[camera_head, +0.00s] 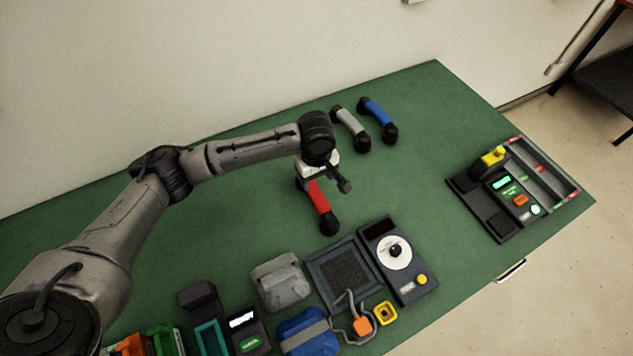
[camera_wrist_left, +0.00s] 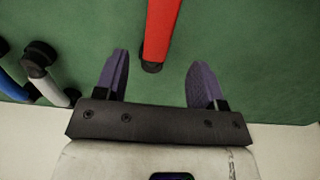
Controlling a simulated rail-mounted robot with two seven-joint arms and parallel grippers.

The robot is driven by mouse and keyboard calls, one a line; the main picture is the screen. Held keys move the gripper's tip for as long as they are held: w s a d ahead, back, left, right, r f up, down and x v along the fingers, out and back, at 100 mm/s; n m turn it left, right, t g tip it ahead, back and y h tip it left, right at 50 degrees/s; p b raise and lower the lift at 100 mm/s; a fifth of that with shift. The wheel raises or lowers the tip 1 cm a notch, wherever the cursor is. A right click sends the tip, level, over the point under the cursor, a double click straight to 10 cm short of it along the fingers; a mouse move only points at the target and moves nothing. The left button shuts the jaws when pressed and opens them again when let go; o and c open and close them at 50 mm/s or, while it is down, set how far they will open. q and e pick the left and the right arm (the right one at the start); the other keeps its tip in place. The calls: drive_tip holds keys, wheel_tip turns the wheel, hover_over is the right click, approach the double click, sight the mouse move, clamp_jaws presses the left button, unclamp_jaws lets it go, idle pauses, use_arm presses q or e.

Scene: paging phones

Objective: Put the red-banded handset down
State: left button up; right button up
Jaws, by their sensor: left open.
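The red-banded handset (camera_head: 318,196) has a red grip and black ends, and appears to lie on the green table (camera_head: 240,203) near its middle. In the left wrist view its red grip (camera_wrist_left: 161,28) runs in from the top edge, with a dark end near the gap between the fingers. My left gripper (camera_head: 325,184) is over the handset's far end, which it partly hides. In the left wrist view its fingers (camera_wrist_left: 160,80) are spread apart with nothing clasped. My right gripper is not in view.
Grey (camera_head: 350,129) and blue (camera_head: 377,120) handsets lie behind, to the right. A phone base with a lit display (camera_head: 502,183) stands at the right. A dial unit (camera_head: 397,258), a grey block (camera_head: 280,282) and a blue item (camera_head: 308,333) crowd the front. The table's left-middle is clear.

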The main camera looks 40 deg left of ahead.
use_arm(q)
drive_tip(key=shift+r, duration=0.7)
drive_tip(key=shift+c, duration=0.7)
